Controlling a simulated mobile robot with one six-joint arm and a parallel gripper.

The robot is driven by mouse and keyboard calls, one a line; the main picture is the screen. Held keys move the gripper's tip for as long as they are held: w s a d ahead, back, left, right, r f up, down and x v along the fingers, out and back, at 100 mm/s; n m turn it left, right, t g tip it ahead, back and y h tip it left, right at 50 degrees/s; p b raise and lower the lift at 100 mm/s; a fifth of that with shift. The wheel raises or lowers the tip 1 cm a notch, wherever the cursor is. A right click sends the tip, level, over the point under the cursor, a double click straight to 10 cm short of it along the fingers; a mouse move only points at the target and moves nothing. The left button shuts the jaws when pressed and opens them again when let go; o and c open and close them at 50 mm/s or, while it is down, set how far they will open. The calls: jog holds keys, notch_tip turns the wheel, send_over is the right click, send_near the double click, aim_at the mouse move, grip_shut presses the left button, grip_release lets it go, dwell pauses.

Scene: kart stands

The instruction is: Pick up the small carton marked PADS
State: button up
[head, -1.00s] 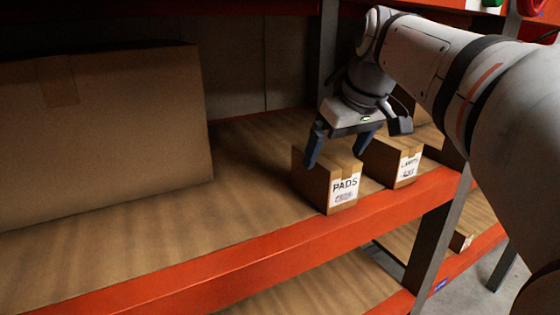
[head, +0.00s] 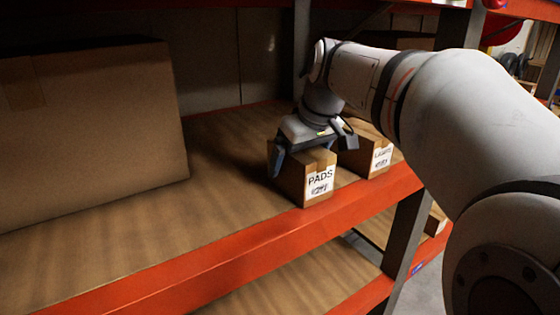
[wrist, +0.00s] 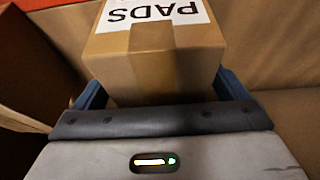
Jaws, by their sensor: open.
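The small brown carton marked PADS (head: 294,187) stands upright near the front edge of the shelf in the head view, its white label facing out. It also shows in the wrist view (wrist: 153,55), with its label upside down at the top. My gripper (head: 305,160) is over the carton, with its near finger down along the carton's left side. In the wrist view the blue fingers of my gripper (wrist: 160,92) are on either side of the carton, and it sits between them.
A second small carton with a white label (head: 372,157) stands just right of the PADS carton. A large carton (head: 90,120) stands at the left. The orange front beam (head: 220,250) edges the shelf. Shelf boards (head: 215,185) are bare between the large carton and PADS.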

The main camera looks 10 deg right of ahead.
jog(key=shift+f, duration=0.2)
dwell(0.4)
jog(key=c, duration=1.4)
